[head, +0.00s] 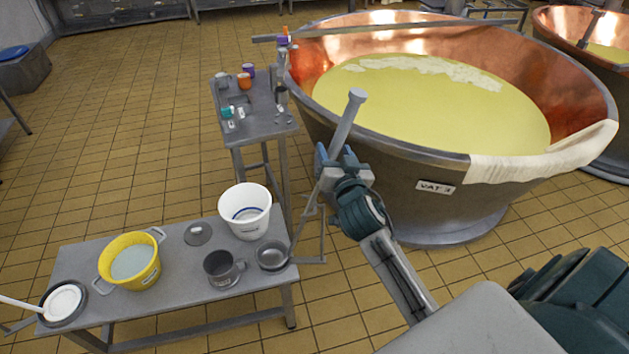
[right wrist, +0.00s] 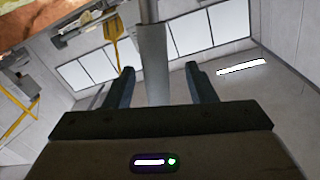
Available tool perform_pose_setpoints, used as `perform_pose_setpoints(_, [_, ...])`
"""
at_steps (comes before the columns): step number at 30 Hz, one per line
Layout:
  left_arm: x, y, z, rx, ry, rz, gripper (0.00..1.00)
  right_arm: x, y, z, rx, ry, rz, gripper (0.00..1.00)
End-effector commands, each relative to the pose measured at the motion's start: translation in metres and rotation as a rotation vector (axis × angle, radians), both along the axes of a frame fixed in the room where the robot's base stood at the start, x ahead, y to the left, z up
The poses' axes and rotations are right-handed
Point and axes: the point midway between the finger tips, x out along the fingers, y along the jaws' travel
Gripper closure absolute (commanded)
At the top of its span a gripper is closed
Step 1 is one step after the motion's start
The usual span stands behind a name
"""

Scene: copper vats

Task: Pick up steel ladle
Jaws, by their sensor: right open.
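The steel ladle has a thick grey grip (head: 346,121) standing up at a tilt beside the copper vat. A thin rod runs down from it to a round steel bowl (head: 272,256) at the right end of the low table. My right gripper (head: 330,160) is at the lower part of the grip. In the right wrist view the grip (right wrist: 153,65) stands between the two fingers of my right gripper (right wrist: 162,85), with gaps on both sides. The gripper is open. My left gripper is not in view.
A small side table (head: 258,124) is behind. The full copper vat (head: 400,165) is close on the right.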

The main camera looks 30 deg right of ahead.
Motion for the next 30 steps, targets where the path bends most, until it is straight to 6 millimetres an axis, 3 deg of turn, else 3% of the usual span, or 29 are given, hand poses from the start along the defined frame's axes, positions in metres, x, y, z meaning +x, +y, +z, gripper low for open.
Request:
perform_pose_setpoints(1, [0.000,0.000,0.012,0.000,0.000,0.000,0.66,0.008,-0.005,0.008,-0.002,0.001,-0.001,0.50])
perform_pose_setpoints(6, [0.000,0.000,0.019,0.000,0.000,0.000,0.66,0.028,-0.012,0.004,0.000,0.001,-0.002,0.50])
perform_pose_setpoints(15, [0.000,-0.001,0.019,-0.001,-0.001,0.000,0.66,0.032,-0.013,0.002,0.000,0.000,0.000,0.50])
perform_pose_setpoints(23, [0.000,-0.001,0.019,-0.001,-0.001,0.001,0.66,0.032,-0.013,0.002,0.000,0.000,0.000,1.00])
perform_pose_setpoints(30, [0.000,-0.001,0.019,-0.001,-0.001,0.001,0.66,0.032,-0.012,0.003,0.000,-0.001,0.000,1.00])
